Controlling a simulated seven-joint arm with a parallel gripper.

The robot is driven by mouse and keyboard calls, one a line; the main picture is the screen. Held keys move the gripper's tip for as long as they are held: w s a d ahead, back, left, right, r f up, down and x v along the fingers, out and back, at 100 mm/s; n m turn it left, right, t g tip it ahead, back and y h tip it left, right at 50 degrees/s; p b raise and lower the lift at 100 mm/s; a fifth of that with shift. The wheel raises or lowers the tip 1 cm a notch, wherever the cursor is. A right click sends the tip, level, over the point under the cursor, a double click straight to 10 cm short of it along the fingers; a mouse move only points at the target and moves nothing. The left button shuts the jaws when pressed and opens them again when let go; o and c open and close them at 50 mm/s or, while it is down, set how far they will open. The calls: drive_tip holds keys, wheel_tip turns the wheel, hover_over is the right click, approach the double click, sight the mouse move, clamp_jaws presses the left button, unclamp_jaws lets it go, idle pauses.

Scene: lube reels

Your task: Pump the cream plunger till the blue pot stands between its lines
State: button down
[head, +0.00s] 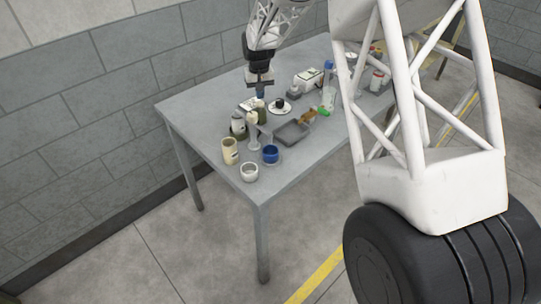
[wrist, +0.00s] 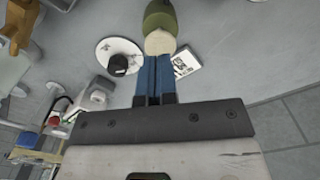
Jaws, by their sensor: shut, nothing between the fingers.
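My gripper (head: 260,95) is shut and empty, its blue fingers pointing down over the far left part of the table. In the wrist view the shut fingertips (wrist: 154,60) end at a round cream top (wrist: 159,42) on an olive-green body (wrist: 160,17); this looks like the cream plunger. I cannot tell if they touch it. In the head view an olive body (head: 262,116) shows just below the fingers. The blue pot (head: 270,154) stands upright near the table's front corner, apart from my gripper. Its level and lines are too small to read.
A cream cup (head: 230,151) and a white cup (head: 249,172) stand near the blue pot. A grey tray (head: 291,133) lies to its right. A white disc with a black knob (wrist: 120,62) and a white card (wrist: 185,62) flank the olive body. Bare table (head: 200,103) lies at left.

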sight(260, 103)
drive_tip(key=shift+f, duration=0.2)
idle(0.5)
drive_tip(key=shift+f, duration=0.7)
drive_tip(key=shift+f, duration=1.35)
drive_tip(key=shift+r, duration=3.8)
